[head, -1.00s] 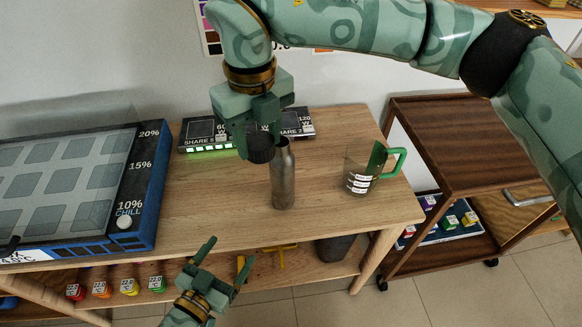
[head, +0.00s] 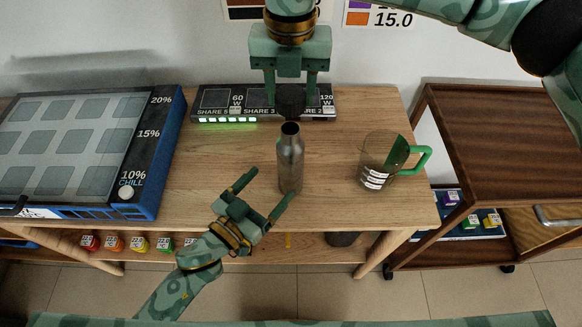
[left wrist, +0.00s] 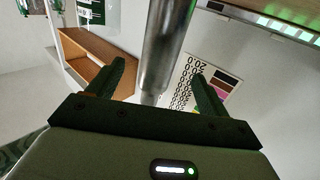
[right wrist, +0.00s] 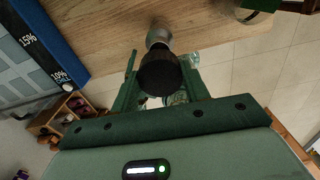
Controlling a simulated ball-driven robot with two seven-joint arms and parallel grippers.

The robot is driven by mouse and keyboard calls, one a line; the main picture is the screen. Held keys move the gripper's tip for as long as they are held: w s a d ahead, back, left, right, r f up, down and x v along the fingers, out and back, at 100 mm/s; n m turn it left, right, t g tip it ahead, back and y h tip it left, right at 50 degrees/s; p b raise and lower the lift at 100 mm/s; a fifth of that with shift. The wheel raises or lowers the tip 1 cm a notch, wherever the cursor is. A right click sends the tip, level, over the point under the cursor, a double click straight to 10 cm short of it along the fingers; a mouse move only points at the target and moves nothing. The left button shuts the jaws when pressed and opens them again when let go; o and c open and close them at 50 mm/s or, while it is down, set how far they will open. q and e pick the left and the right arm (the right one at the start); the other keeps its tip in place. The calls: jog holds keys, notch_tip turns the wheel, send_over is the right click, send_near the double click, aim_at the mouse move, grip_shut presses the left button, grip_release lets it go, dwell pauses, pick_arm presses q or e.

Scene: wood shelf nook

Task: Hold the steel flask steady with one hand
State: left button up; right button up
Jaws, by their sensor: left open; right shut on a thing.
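The steel flask (head: 291,165) stands upright on the wooden table with its dark open mouth showing. It also shows in the left wrist view (left wrist: 168,45), between and beyond the fingers. My left gripper (head: 272,185) is open, low in front of the flask, with its fingers pointing toward it. I cannot tell whether either finger touches it. My right gripper (head: 290,88) is shut on a black cap (head: 291,101) above and behind the flask mouth, apart from it. In the right wrist view the cap (right wrist: 160,72) hides part of the flask (right wrist: 159,35).
A glass mug (head: 378,160) with a green handle stands right of the flask. A black power strip (head: 215,103) with green lights lies behind it. A blue-edged panel box (head: 165,150) fills the left. A brown cart (head: 495,130) stands at right.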

aim_at(292, 161)
pick_arm(q)
jog(key=x, duration=0.9)
jog(key=shift+w, duration=0.15)
jog(key=shift+d, duration=0.1)
jog(key=c, duration=1.5)
pick_arm(e)
jog(key=shift+f, duration=2.5)
jog(key=shift+f, duration=0.15)
jog(key=shift+f, duration=0.75)
jog(key=shift+f, duration=0.55)
